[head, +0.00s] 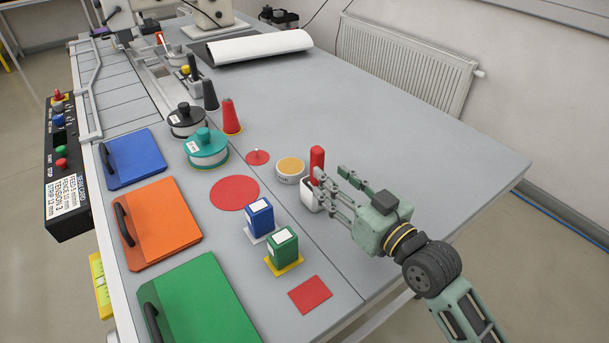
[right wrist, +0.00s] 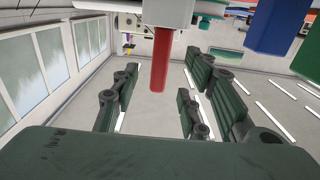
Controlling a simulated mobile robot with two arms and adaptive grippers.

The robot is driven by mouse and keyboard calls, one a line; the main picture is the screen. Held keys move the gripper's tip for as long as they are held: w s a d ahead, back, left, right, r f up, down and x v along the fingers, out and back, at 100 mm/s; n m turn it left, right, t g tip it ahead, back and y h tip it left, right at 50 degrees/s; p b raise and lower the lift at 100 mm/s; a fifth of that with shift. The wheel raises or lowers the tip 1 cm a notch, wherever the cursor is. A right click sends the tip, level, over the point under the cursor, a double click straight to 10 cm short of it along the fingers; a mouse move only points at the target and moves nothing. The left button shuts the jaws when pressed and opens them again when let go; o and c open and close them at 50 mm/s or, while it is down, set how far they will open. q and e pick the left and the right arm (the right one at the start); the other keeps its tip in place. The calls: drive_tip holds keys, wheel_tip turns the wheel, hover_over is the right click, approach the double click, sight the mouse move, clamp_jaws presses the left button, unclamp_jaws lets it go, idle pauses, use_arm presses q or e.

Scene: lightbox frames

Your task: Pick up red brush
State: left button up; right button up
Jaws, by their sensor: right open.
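The red brush (head: 317,161) stands upright in a small white holder (head: 309,197) near the right side of the table, with its red handle up. My right gripper (head: 331,179) is open just right of the brush, its fingers reaching left at handle height. In the right wrist view, which looks upside down, the red handle (right wrist: 160,62) shows between the spread fingers, with the white holder (right wrist: 167,10) above it. Whether a finger touches the handle cannot be told. The bristles are hidden in the holder. My left gripper is not in view.
A round tin (head: 290,171) stands close left of the holder. Blue (head: 259,219) and green (head: 283,248) boxes stand nearer the front. Red (head: 232,115) and dark cones, reels and coloured folders fill the left side. The table's right back area (head: 400,150) is clear.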

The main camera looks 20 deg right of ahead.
sight(322, 165)
drive_tip(key=shift+w+a+r, duration=0.15)
drive_tip(key=shift+w+r, duration=0.1)
drive_tip(key=shift+w, duration=0.2)
drive_tip(key=shift+w+r+p, duration=0.1)
drive_tip(key=shift+r+p, duration=0.05)
drive_tip(key=shift+p, duration=0.2)
drive_tip(key=p+x, duration=0.1)
drive_tip(key=x, duration=0.2)
drive_tip(key=shift+r, duration=0.15)
drive_tip(key=shift+f+p+x, duration=0.2)
drive_tip(key=shift+p+x, duration=0.2)
drive_tip(key=shift+x, duration=0.8)
drive_tip(key=shift+a, duration=0.1)
drive_tip(key=c, duration=0.5)
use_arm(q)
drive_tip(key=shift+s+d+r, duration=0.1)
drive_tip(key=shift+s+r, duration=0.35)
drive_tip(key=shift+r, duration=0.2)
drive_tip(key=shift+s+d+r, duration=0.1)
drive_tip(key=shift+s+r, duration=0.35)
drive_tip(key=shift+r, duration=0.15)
use_arm(e)
clamp_jaws()
